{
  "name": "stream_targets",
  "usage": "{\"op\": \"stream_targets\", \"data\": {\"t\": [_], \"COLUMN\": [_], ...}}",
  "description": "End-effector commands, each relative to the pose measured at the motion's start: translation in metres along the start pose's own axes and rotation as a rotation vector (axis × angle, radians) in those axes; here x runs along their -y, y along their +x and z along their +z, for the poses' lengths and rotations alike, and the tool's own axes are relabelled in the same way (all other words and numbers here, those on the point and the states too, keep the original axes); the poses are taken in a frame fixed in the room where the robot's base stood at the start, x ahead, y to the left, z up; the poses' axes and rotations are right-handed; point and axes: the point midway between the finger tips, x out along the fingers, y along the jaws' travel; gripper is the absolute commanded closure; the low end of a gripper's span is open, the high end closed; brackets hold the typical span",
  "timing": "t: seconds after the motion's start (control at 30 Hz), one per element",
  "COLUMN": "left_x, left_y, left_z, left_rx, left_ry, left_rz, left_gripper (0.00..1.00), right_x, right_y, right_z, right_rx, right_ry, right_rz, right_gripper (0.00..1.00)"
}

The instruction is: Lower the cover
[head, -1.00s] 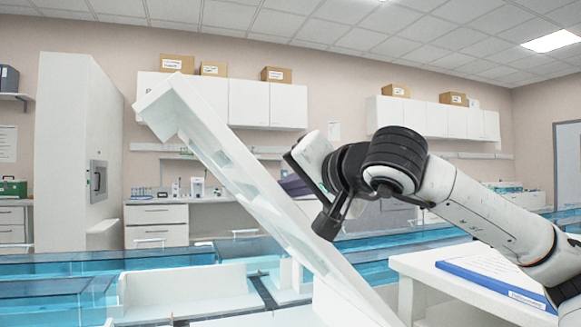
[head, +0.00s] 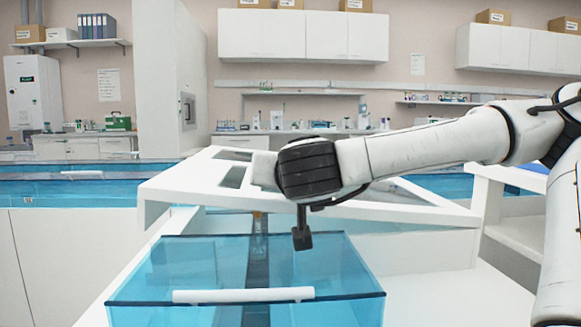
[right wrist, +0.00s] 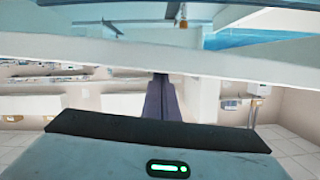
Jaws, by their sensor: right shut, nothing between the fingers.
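The white cover (head: 168,192), a framed panel with cut-outs, is tilted at a shallow angle in the head view, raised above the blue see-through section. My right arm lies across it from the right, with the right hand (head: 265,170) over its upper face. In the right wrist view, the shut, empty right gripper (right wrist: 161,98) reaches up to a long white band of the cover (right wrist: 130,50). I cannot tell whether the fingertips touch it. My left gripper is not in view.
A blue see-through box (head: 190,265) with a white handle (head: 243,295) is in front, below the cover. A dark track (head: 259,262) runs beneath it. A white side stand (head: 525,240) is at the right. More blue sections (head: 80,185) lie behind at the left.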

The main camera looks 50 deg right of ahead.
Motion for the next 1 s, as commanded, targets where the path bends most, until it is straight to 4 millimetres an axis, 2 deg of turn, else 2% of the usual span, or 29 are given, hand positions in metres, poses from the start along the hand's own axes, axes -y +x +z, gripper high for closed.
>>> {"op": "stream_targets", "data": {"t": [0.17,0.6,0.67,0.8,0.9,1.0], "left_x": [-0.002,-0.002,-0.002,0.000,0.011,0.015], "left_y": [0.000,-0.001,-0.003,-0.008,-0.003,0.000], "left_z": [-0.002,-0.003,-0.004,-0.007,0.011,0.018], "left_rx": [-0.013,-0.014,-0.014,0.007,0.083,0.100], "left_ry": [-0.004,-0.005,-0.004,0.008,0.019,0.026], "left_rz": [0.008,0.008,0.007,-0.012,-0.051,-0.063], "left_gripper": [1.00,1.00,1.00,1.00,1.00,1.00], "right_x": [0.000,0.000,0.000,0.003,0.005,0.007], "right_y": [0.002,0.002,0.001,-0.004,-0.010,-0.032], "right_z": [0.008,0.007,0.003,-0.016,-0.039,-0.034], "right_rx": [0.000,0.000,-0.001,-0.003,-0.004,-0.004], "right_ry": [-0.042,-0.045,-0.044,-0.042,-0.044,-0.048], "right_rz": [0.011,0.011,0.012,0.013,0.014,0.010], "right_gripper": [1.00,1.00,1.00,1.00,1.00,1.00]}}
